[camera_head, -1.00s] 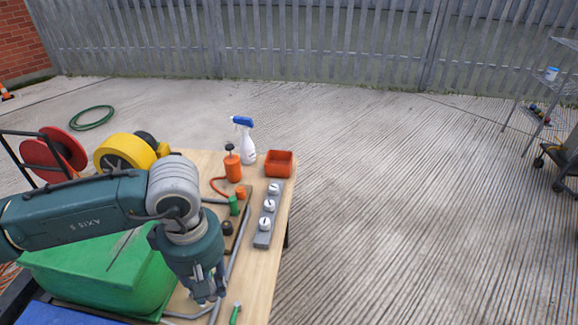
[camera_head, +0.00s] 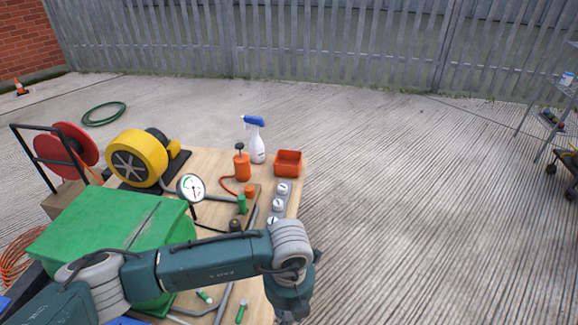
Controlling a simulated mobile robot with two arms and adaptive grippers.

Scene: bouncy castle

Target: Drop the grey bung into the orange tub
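The orange tub (camera_head: 288,163) stands open at the far right corner of the wooden table. A small dark grey piece (camera_head: 235,225), which looks like the grey bung, is on the table beside a green piece (camera_head: 241,203) and an orange piece (camera_head: 250,191). My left arm reaches across the table front from the left and hides part of the tabletop. My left gripper (camera_head: 289,317) points down at the bottom edge, by the table's right side, well nearer to me than the tub. Its fingers are mostly cut off, so its state is unclear. My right gripper is out of view.
A spray bottle (camera_head: 255,140) and orange pump (camera_head: 242,163) stand left of the tub. A grey strip with white-topped knobs (camera_head: 282,188) runs along the right edge. Open ground lies right.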

